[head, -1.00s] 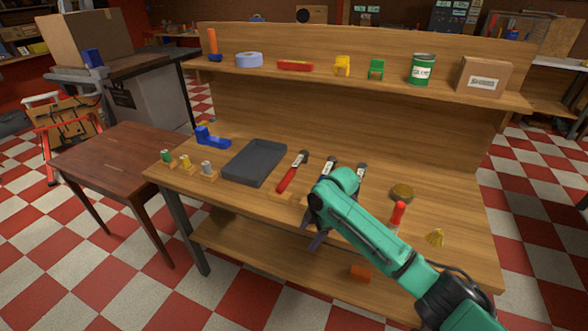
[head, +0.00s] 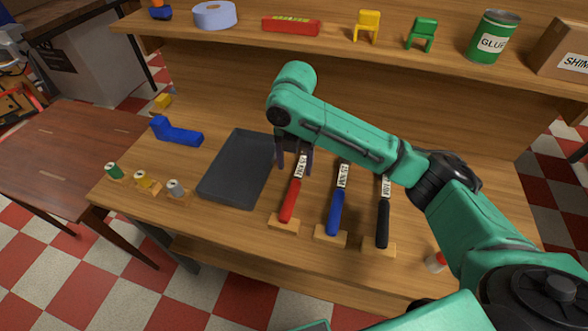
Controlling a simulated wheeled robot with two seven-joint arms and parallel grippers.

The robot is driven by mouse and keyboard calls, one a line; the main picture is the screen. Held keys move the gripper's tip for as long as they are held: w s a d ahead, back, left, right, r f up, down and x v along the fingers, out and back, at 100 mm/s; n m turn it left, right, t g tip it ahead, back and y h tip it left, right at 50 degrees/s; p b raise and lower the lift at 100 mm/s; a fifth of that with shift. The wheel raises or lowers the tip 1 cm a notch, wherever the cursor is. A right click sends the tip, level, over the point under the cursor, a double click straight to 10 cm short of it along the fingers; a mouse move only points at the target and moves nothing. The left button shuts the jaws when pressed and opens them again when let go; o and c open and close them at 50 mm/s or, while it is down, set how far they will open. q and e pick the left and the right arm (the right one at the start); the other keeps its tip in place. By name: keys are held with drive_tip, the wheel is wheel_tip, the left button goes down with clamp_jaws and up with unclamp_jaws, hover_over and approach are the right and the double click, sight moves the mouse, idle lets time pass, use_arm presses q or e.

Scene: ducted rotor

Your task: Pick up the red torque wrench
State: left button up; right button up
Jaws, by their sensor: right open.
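The red torque wrench (head: 289,203) lies on the workbench with its red handle toward the front edge, on a small wooden block (head: 284,224). Its labelled shaft runs back, and its head is hidden behind my gripper. My right gripper (head: 293,170) points down over the shaft end of the red wrench, its two dark fingers apart and empty. I cannot tell whether the fingers touch the wrench. A blue wrench (head: 336,212) and a black wrench (head: 383,220) lie to the right, on their own blocks. My left gripper is not in view.
A dark grey tray (head: 225,190) lies just left of the red wrench. Several small spools (head: 144,181) and a blue bracket (head: 174,132) are further left. A shelf (head: 330,48) with a glue can (head: 493,36) runs behind. My right forearm covers the bench's right side.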

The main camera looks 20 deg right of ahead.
sight(294, 185)
drive_tip(key=f, duration=0.2)
drive_tip(key=s+f+p, duration=0.1)
drive_tip(key=f, duration=0.4)
drive_tip(key=w+f+p, duration=0.1)
drive_tip(key=f, duration=0.1)
drive_tip(key=shift+a+f, duration=0.15)
drive_tip(key=shift+f, duration=0.2)
drive_tip(key=shift+s+f, duration=0.15)
drive_tip(key=shift+f, duration=0.2)
drive_tip(key=shift+s+f, duration=0.1)
drive_tip(key=c, duration=0.3)
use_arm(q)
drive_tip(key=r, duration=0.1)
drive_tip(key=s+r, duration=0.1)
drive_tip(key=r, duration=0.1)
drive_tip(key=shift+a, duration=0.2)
use_arm(e)
clamp_jaws()
